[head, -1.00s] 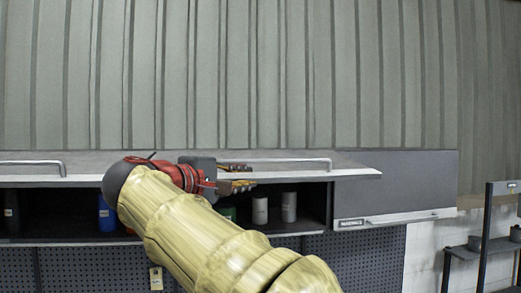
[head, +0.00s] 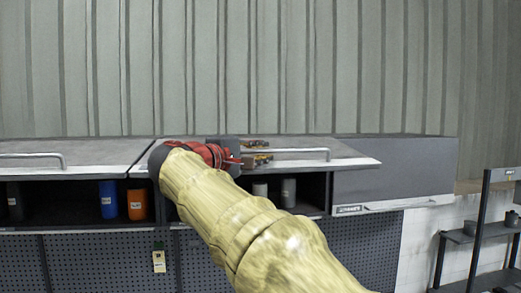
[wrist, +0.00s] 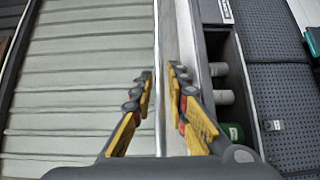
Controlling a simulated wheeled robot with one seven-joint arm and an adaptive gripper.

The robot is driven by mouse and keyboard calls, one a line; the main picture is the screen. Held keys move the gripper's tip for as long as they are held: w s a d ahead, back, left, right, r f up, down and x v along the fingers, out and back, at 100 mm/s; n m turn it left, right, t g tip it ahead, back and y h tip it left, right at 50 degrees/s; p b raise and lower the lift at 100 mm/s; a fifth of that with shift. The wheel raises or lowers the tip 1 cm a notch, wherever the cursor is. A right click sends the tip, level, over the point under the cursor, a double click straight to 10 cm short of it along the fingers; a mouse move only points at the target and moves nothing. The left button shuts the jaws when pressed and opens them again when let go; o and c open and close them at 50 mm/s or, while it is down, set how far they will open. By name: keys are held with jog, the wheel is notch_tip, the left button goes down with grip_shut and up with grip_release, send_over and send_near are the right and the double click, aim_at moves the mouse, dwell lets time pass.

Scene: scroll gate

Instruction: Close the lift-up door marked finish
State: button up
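Two grey lift-up doors stand raised over open cupboards: a left door (head: 75,153) and a middle door (head: 345,153), each with a bar handle. The middle door's handle (head: 300,151) runs along its front edge. The right door (head: 395,160) is shut, with a small label (head: 348,209) too small to read. I cannot tell which door is marked finish. My gripper (head: 258,153) is at the left part of the middle handle. In the wrist view its fingers (wrist: 160,72) are apart, on either side of a pale thin edge or bar; contact is unclear.
Inside the cupboards are a blue container (head: 108,199), an orange container (head: 137,203) and pale cans (head: 289,192). A pegboard (head: 95,262) with a yellow tag (head: 158,262) is below. A dark shelf rack (head: 480,235) stands at the right.

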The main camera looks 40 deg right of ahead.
jog(key=shift+c, duration=1.2)
grip_shut()
jog(key=shift+f, duration=0.1)
